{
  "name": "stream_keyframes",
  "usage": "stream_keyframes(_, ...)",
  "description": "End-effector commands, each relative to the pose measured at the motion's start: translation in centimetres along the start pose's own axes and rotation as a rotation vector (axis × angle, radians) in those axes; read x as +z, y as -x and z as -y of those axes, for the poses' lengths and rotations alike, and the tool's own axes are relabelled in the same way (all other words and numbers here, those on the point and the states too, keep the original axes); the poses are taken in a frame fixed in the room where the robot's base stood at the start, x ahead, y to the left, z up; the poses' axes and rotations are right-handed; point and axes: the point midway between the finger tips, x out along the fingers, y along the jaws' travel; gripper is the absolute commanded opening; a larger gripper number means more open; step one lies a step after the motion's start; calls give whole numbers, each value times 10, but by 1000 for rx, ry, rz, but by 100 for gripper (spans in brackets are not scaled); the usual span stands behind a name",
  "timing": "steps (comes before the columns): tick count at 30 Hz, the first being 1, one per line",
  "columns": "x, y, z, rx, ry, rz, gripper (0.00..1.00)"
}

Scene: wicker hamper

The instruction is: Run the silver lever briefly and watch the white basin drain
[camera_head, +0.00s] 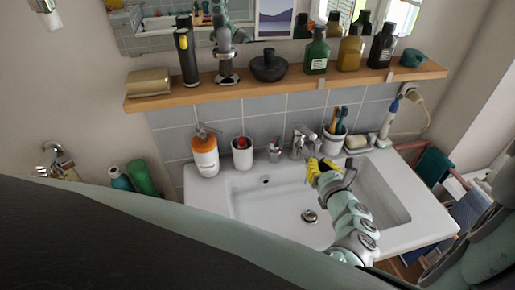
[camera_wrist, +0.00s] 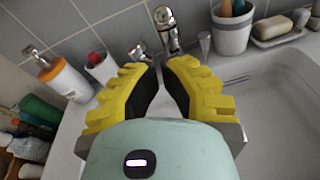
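The white basin (camera_head: 285,205) is set in the counter in the head view, with a round metal drain (camera_head: 309,216) on its floor. It looks empty, and no water stream shows. The silver tap with its lever (camera_head: 302,138) stands at the basin's back edge; it also shows in the wrist view (camera_wrist: 166,28), beyond my fingertips. My gripper (camera_head: 316,168) has yellow ribbed fingers and hangs over the basin's back part, just in front of the tap. In the wrist view my gripper (camera_wrist: 159,72) has a narrow gap between its fingers with nothing held there.
A smaller silver fitting (camera_head: 275,151) stands left of the tap. An orange-and-white bottle (camera_head: 205,153), a white cup (camera_head: 242,152), a toothbrush cup (camera_head: 333,141) and a soap dish (camera_head: 358,144) line the back edge. A wooden shelf (camera_head: 290,87) with several bottles runs above.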

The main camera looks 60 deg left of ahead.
Motion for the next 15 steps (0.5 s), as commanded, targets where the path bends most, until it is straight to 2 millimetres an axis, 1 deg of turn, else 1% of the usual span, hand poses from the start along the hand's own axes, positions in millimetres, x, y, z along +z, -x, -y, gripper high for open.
stream_keyframes(8,0,0,0,0,0,0,0)
stream_keyframes(9,0,0,0,0,0,0,6)
stream_keyframes(11,-1,0,1,2,16,-1,0)
stream_keyframes(14,-7,-2,9,15,161,-9,0)
stream_keyframes(15,-10,-4,13,27,271,-15,0)
